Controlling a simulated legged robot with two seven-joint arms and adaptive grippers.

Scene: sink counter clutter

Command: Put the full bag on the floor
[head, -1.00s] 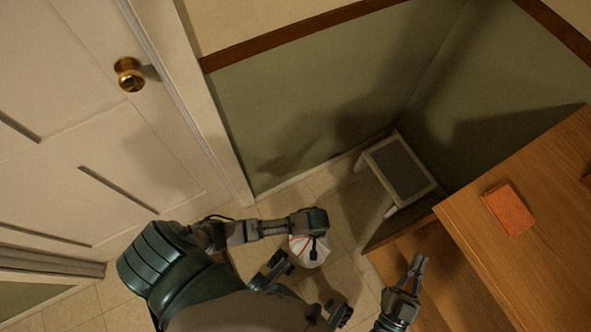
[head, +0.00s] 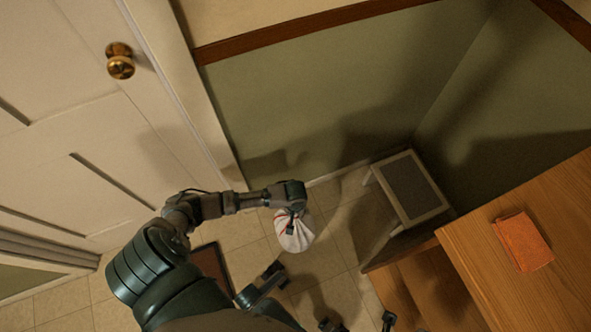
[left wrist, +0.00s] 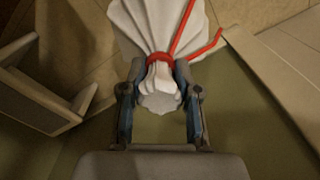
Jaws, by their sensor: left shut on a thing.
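The full bag (head: 294,236) is white with a red tie. In the head view it hangs below my left gripper (head: 291,200), over the tiled floor (head: 240,225). In the left wrist view, the left gripper (left wrist: 160,88) is shut on the bag's gathered neck at the red tie (left wrist: 190,50), and the white bag body (left wrist: 150,22) spreads out beyond the fingers. I cannot tell whether the bag's bottom touches the floor. My right gripper (head: 388,320) shows only in small part at the bottom edge of the head view; its jaw state is unclear.
A low stool (head: 410,187) with a grey top stands by the green wall, right of the bag. A white door (head: 80,120) is at the left. A dark-framed brown panel (head: 212,268) lies near my left arm.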

